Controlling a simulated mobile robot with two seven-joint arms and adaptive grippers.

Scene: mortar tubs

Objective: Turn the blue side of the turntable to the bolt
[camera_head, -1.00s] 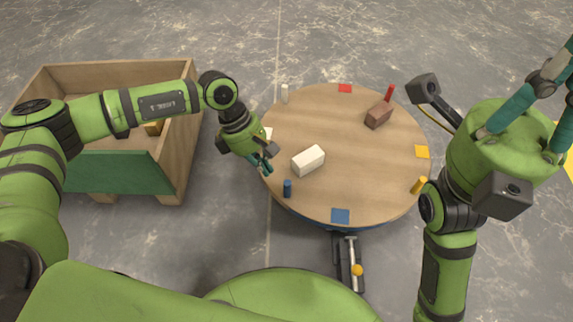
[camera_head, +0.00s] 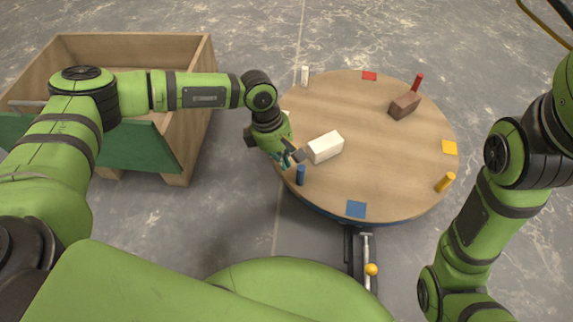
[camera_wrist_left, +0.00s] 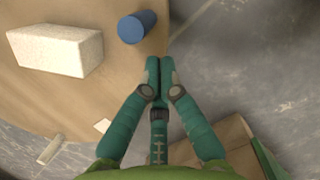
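The round wooden turntable (camera_head: 385,165) stands in front of me. Its blue side has a blue square (camera_head: 356,209) on the near edge and an upright blue peg (camera_head: 300,175) left of it. The bolt (camera_head: 367,250), a metal bar with an orange knob, is at the near side, slightly right of the blue square. My left gripper (camera_head: 288,160) is at the turntable's left rim, close to the blue peg. In the left wrist view its fingertips (camera_wrist_left: 160,72) are together and empty, just apart from the blue peg (camera_wrist_left: 137,27). My right gripper is out of view.
A white block (camera_head: 325,147) and a brown brick (camera_head: 404,105) lie on the turntable. White (camera_head: 304,76), red (camera_head: 417,82) and yellow (camera_head: 445,182) pegs stand near its rim. A wooden crate (camera_head: 190,110) with a green front stands left.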

